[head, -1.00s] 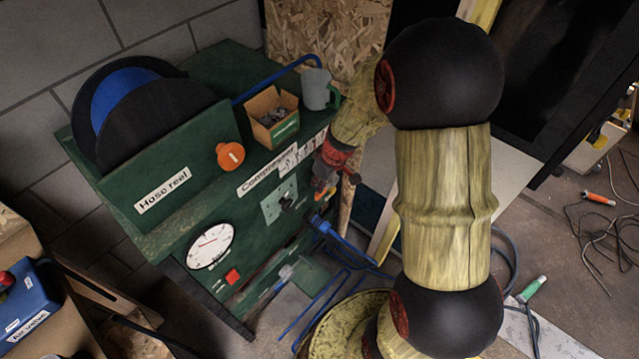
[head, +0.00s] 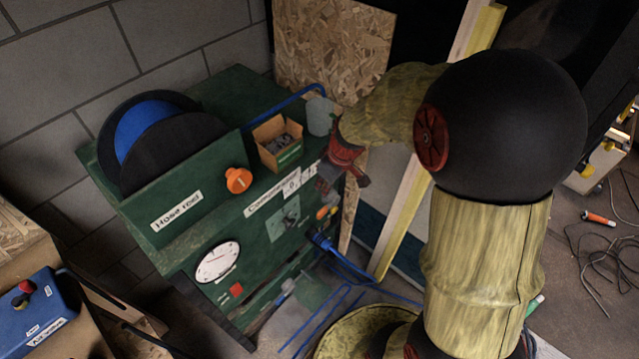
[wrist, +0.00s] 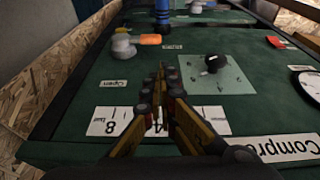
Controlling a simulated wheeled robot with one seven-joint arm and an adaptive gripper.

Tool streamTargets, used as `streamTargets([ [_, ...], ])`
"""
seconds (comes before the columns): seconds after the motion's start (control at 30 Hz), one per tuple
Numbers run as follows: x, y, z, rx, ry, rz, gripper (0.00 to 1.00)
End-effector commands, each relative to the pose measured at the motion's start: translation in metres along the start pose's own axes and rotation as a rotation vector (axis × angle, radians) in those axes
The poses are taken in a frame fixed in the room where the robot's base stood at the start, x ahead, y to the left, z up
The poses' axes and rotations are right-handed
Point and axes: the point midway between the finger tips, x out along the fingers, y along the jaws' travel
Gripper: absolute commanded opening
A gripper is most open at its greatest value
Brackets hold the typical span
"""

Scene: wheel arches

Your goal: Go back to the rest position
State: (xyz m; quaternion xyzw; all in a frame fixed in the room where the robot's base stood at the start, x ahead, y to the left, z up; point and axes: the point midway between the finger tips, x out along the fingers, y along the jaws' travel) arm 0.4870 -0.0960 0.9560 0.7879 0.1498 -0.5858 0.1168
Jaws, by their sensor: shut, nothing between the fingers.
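My gripper (head: 340,182) is at the right end of the green compressor unit (head: 185,235), in front of its panel in the head view. In the wrist view my gripper (wrist: 160,72) has its fingers together with nothing between them, over the green panel. A black knob on a pale square plate (wrist: 212,65) sits to the right of the fingertips there. White number labels (wrist: 108,121) lie partly behind the fingers. My arm hides part of the scene on the right of the head view.
A small cardboard box (head: 279,145) and a grey mug (head: 319,116) stand on the unit near my gripper. An orange knob (head: 238,180), a gauge (head: 218,262) and a hose reel (head: 150,135) are farther left. A blue hose (head: 345,262) and a wooden post (head: 400,220) are close by.

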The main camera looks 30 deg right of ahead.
Motion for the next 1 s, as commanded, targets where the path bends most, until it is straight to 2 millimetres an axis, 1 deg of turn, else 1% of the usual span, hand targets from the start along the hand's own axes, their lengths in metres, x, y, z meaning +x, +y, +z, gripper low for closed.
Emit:
streamTargets([
  [0.1,-0.004,-0.001,0.0,0.0,0.0,0.001,0.0],
  [0.27,-0.004,-0.001,0.0,0.005,0.0,0.0,0.0],
  [0.4,-0.004,-0.003,0.002,0.081,-0.008,-0.009,0.0],
  [0.47,-0.003,-0.007,0.007,0.137,-0.026,-0.021,0.0],
  [0.57,-0.002,-0.021,0.027,0.242,-0.08,-0.046,0.0],
  [0.67,-0.015,-0.033,0.043,0.341,-0.12,-0.049,0.0],
  [0.73,-0.032,-0.044,0.05,0.396,-0.135,-0.04,0.0],
  [0.97,-0.098,-0.083,0.07,0.51,-0.131,0.024,0.0],
  [1.0,-0.111,-0.089,0.072,0.52,-0.119,0.04,0.0],
])
